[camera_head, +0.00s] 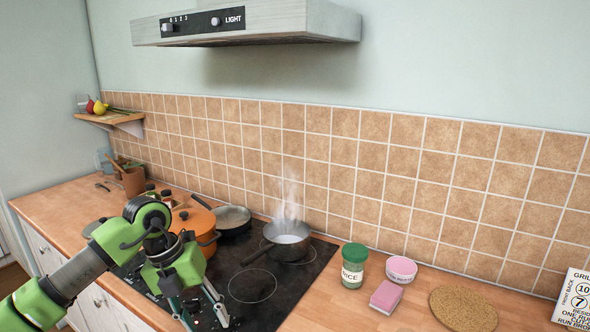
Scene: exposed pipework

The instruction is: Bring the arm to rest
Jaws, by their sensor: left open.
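My left arm comes in from the lower left, green and dark grey. Its gripper (202,314) points down over the near-left part of the black hob (252,287). The two fingers are spread apart with nothing between them. The arm's wrist hides part of the hob and of the orange pot (199,222) behind it. I cannot tell how high the fingertips are above the hob. My right gripper is not in view.
A steaming saucepan (287,240) and a frying pan (233,219) stand on the hob. A green-lidded jar (353,266), pink sponge (386,296), pink-rimmed tub (401,269) and cork mat (463,308) lie right. A range hood (250,22) hangs above.

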